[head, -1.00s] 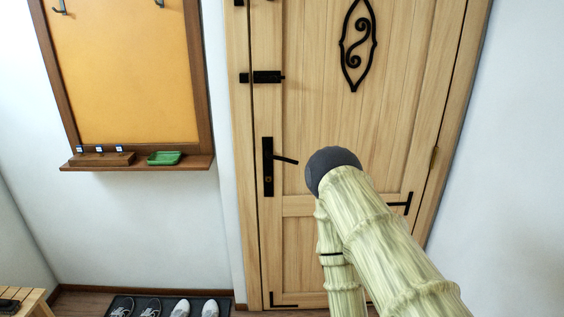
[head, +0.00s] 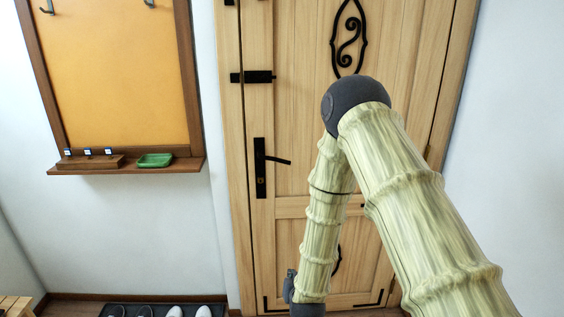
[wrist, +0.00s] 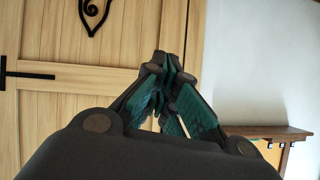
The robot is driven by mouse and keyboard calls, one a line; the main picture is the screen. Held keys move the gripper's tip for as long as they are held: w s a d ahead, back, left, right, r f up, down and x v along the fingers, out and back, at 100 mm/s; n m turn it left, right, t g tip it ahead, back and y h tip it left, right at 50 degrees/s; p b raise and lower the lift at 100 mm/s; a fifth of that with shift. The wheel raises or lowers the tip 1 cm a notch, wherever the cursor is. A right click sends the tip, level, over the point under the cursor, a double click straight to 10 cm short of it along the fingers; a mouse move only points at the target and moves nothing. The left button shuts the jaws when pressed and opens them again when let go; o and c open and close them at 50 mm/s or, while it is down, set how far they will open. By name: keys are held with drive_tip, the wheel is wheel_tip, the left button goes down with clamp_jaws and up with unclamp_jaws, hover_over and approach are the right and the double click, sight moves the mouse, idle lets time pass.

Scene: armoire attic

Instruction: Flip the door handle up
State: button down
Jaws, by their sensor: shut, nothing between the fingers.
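The door handle is a black lever (head: 278,161) on a tall black plate (head: 260,168) at the left side of the wooden door (head: 300,120) in the head view. The lever points right, close to level, with its tip slightly lower. My gripper (wrist: 165,65) shows in the wrist view with its teal-padded fingers together and nothing between them. The door's planks stand behind it. The handle is not visible in the wrist view. In the head view my arm bends down right of the handle, and my fingertips are out of frame.
A black bolt (head: 255,77) sits above the handle. Shoes stand on a dark mat (head: 115,310) below.

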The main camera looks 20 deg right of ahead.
drive_tip(key=w+d+r+m+t+h, duration=0.1)
drive_tip(key=w+r, duration=0.4)
drive_tip(key=r, duration=0.5)
drive_tip(key=w+r+m+t+h+b, duration=0.1)
drive_tip(key=w+r+t, duration=0.3)
drive_tip(key=r, duration=0.6)
drive_tip(key=w+d+r+m+t+h, duration=0.1)
drive_tip(key=w+r+m+t+h, duration=0.1)
drive_tip(key=w+r, duration=0.5)
wheel_tip(320, 180, up, 4)
drive_tip(key=shift+w+d+f+m+t+h+b, duration=0.3)
drive_tip(key=shift+w+d+m+h, duration=0.1)
drive_tip(key=shift+h, duration=0.1)
drive_tip(key=w+d+f+p, duration=0.1)
drive_tip(key=w+d+p, duration=0.1)
drive_tip(key=w, duration=0.9)
drive_tip(key=shift+w+p, duration=0.15)
drive_tip(key=shift+p, duration=0.35)
drive_tip(key=shift+f, duration=0.1)
